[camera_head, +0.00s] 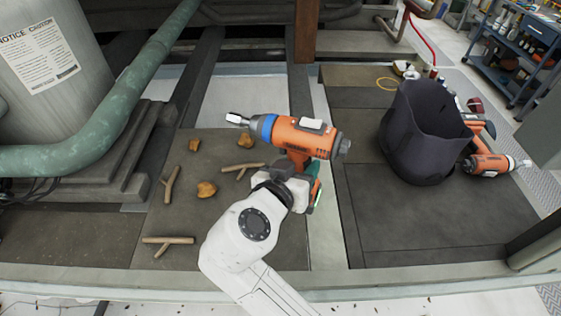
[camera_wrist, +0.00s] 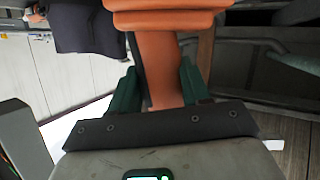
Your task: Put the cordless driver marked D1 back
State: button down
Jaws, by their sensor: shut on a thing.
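An orange cordless driver (camera_head: 300,135) with a blue ring behind its silver chuck is held above the roof deck, its chuck pointing left. In the wrist view its orange handle (camera_wrist: 157,70) stands between the dark green fingers of my gripper (camera_wrist: 160,88), which is shut on it. A second orange driver (camera_head: 487,163) lies at the right, beside a dark open-topped bag (camera_head: 420,135). I cannot read a D1 mark on either driver. The inside of the bag is mostly hidden.
Sticks (camera_head: 168,240) and several brown lumps (camera_head: 206,189) litter the left panel. A green pipe (camera_head: 125,100) and grey tank (camera_head: 50,70) stand at left. The deck in front of the bag is clear.

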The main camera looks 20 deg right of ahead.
jog(key=d+f, duration=0.1)
jog(key=w+d+f, duration=0.1)
jog(key=f, duration=0.1)
jog(key=shift+d, duration=0.3)
jog(key=f, duration=0.2)
jog(key=shift+w+d+f+p, duration=0.1)
jog(key=shift+d+f+p, duration=0.25)
jog(key=shift+f+p, duration=0.05)
jog(key=shift+f, duration=0.5)
jog(key=c, duration=0.5)
grip_release()
jog(key=shift+f, duration=0.2)
jog(key=shift+a, duration=0.1)
jog(key=b+v, duration=0.2)
jog(key=v, duration=1)
